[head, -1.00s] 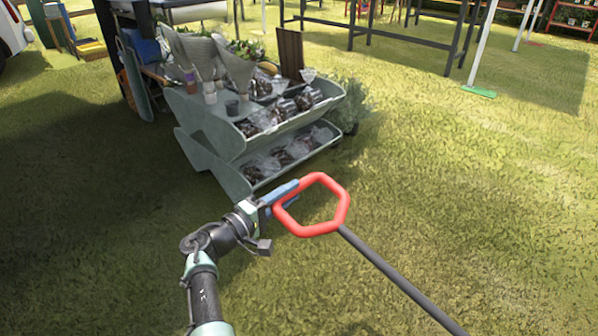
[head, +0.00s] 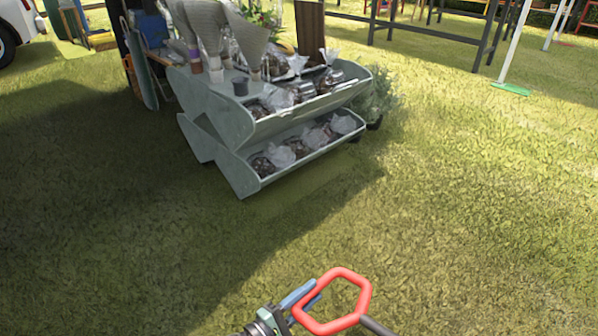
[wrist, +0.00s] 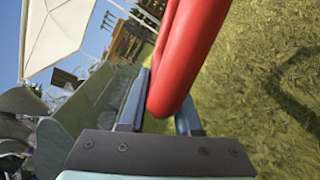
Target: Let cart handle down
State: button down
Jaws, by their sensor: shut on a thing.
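The cart handle (head: 367,290) is a red loop on a dark rod (head: 377,327), low in the head view and above the grass. My gripper (head: 305,297) has its blue fingers shut on the left side of the red loop. In the wrist view the red handle (wrist: 186,60) passes between the two fingers of my gripper (wrist: 160,112). The cart body is outside the views, and most of the rod is cut off by the bottom edge of the head view.
A grey-green two-tier display stand (head: 240,122) with bagged goods and wrapped bouquets stands at the upper left. A white pole with a green foot (head: 511,88) stands at the upper right. Open grass (head: 450,200) lies in the middle and right.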

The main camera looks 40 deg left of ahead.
jog(key=shift+d+f, duration=0.4)
jog(key=shift+f, duration=0.35)
jog(key=c, duration=0.6)
grip_release()
jog(key=shift+c, duration=0.2)
jog(key=shift+s+a+r, duration=0.1)
jog(key=shift+s, duration=0.15)
jog(key=s+p, duration=0.3)
jog(key=s, duration=0.9)
jog(key=shift+s, duration=0.25)
jog(key=shift+w+a, duration=0.1)
jog(key=shift+a, duration=0.05)
